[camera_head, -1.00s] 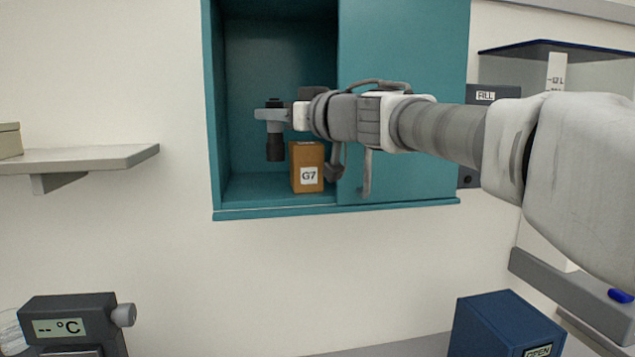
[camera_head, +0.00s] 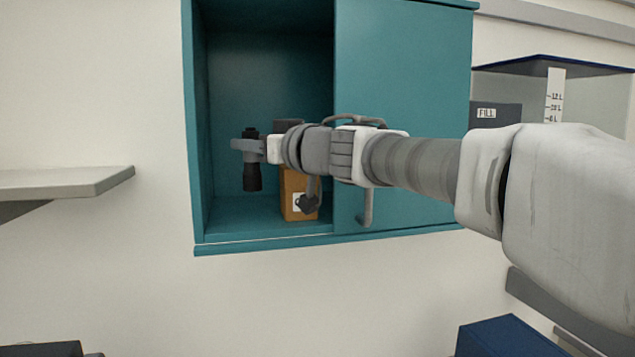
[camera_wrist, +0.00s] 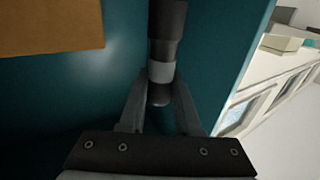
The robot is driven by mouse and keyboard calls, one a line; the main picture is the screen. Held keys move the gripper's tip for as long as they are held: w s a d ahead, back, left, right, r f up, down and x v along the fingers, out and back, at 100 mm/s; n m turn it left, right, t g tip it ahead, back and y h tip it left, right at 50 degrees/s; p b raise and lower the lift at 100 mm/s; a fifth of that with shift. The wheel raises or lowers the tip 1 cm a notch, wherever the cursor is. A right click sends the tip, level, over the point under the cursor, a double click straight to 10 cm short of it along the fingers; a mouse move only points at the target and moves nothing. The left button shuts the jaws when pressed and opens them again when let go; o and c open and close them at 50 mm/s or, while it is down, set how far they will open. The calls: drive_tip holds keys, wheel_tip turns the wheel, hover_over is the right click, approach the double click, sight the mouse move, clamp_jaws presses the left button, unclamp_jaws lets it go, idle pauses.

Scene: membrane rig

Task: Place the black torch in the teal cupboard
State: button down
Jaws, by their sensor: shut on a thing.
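The teal cupboard (camera_head: 403,105) hangs on the wall, with its left side open and a teal panel across its right side. My gripper (camera_head: 246,146) is shut on the black torch (camera_head: 252,177), which hangs upright in the open left part, above the cupboard floor. In the wrist view the torch (camera_wrist: 167,22) lies between the fingers (camera_wrist: 157,95), with a grey band at the grip. A gap shows between the torch's lower end and the cupboard floor in the head view.
An orange-brown box (camera_head: 292,182) stands on the cupboard floor right of the torch, partly hidden by my arm. A grey shelf (camera_head: 70,182) is at left. A blue box (camera_head: 505,338) is at lower right.

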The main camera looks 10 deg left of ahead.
sight(258, 177)
drive_tip(key=shift+f+b, duration=0.5)
drive_tip(key=shift+f, duration=2.35)
drive_tip(key=shift+f, duration=0.1)
drive_tip(key=c, duration=0.6)
unclamp_jaws()
drive_tip(key=shift+f, duration=0.1)
drive_tip(key=shift+r, duration=0.25)
drive_tip(key=v, duration=1.2)
drive_tip(key=shift+b, duration=0.45)
drive_tip(key=shift+f, duration=0.15)
